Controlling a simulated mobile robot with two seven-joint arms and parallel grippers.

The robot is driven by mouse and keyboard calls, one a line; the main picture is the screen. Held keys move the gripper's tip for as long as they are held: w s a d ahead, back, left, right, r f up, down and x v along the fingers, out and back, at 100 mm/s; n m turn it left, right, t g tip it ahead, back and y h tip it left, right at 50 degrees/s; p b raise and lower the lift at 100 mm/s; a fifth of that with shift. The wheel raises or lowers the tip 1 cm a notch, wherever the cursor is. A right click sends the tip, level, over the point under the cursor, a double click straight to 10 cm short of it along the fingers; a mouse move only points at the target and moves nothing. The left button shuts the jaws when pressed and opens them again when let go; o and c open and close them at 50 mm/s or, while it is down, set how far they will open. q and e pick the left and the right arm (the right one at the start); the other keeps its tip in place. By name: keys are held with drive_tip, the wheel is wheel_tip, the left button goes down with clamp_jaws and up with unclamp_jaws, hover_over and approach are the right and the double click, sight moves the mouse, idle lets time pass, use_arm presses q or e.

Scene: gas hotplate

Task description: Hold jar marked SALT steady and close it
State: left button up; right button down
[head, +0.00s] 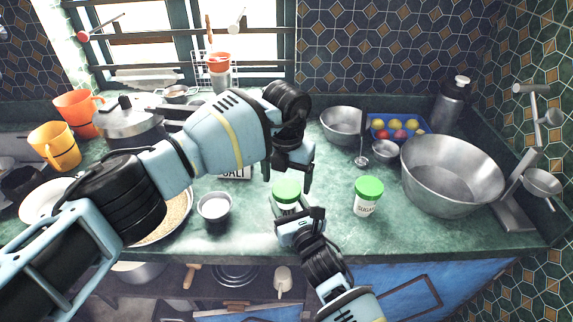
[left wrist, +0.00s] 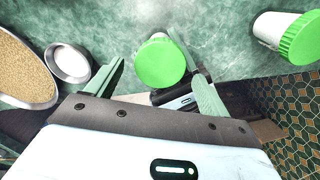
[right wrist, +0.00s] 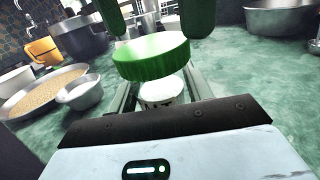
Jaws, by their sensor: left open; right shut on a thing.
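A jar with a green lid (head: 286,190) stands at the counter's front. Its white body (right wrist: 160,93) shows below the lid in the right wrist view; its label is mostly hidden. My right gripper (head: 296,216) is shut on this jar from the front, below the lid. My left gripper (head: 289,178) is open above the lid, its fingers at either side. In the left wrist view the round lid (left wrist: 160,62) lies between and beyond those fingers. I cannot tell how firmly the lid sits.
A jar marked SUGAR (head: 367,205) with a green lid stands to the right. A small bowl of white contents (head: 214,207) and a pan of grain (head: 178,215) are to the left. A large metal bowl (head: 450,190) is at the right. The counter's front edge is close.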

use_arm(q)
drive_tip(key=shift+f, duration=1.2)
drive_tip(key=c, duration=1.1)
drive_tip(key=o, duration=1.2)
wheel_tip(320, 180, up, 12)
drive_tip(key=shift+r, duration=0.1)
